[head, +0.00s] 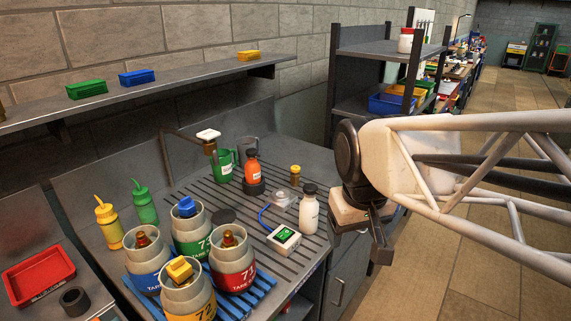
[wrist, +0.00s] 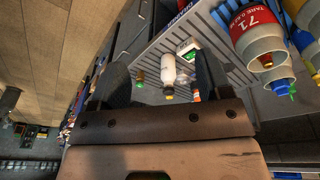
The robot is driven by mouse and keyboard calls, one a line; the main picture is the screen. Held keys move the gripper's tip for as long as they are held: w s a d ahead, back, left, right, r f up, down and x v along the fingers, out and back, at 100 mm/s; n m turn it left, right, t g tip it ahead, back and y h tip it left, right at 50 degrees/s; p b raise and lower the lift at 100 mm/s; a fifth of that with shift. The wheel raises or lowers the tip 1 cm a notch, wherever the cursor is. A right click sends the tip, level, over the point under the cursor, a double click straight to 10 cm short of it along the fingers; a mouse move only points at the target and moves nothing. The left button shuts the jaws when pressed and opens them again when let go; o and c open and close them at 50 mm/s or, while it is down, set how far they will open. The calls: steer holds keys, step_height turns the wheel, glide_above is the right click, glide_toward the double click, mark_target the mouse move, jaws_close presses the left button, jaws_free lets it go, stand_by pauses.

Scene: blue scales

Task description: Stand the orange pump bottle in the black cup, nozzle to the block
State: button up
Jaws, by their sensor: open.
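The orange pump bottle (head: 252,170) stands upright at the back of the slatted bench, with a dark top. Its base appears to sit in a low black cup (head: 254,188). Which way its nozzle points is too small to tell. A small orange part of it shows in the wrist view (wrist: 196,93), just beyond my gripper's edge. My gripper (head: 360,238) is open and empty, at the right beyond the bench's front edge, well apart from the bottle. In the wrist view my gripper (wrist: 165,88) has its dark fingers spread. I cannot tell which block is meant.
A white bottle (head: 309,212) stands between my gripper and the orange bottle. A small scale (head: 284,238), a green mug (head: 225,165) and a small amber bottle (head: 294,175) are nearby. Several grey canisters crowd the left front; another black ring (head: 75,299) lies by the red tray (head: 38,277).

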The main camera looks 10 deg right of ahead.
steer(key=s+f+m, duration=0.1)
steer(key=s+f, duration=0.2)
steer(key=s, duration=0.3)
steer(key=shift+d+f, duration=0.2)
